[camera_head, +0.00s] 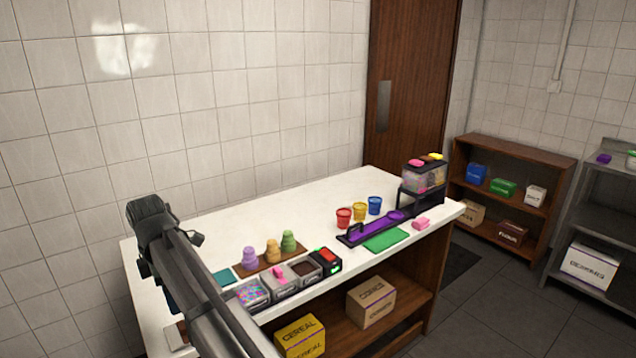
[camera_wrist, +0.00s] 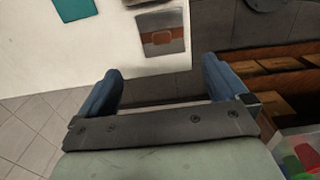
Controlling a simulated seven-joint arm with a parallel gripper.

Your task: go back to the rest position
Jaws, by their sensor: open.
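My arm rises from the bottom of the head view and reaches over the left end of the white counter (camera_head: 330,205). In the wrist view my gripper (camera_wrist: 165,88) has its two blue fingers spread wide apart, with nothing between them. The fingers are over the counter's edge, with dark floor or cabinet side beyond. In the head view the fingers are mostly hidden behind the arm. No object is held.
Topping bins (camera_head: 252,293) line the counter's front, near purple, tan and green bottles (camera_head: 273,251). Red, yellow and blue cups (camera_head: 344,217), a purple tray (camera_head: 372,229) and a dispenser rack (camera_head: 424,179) stand right. The counter's back strip is clear.

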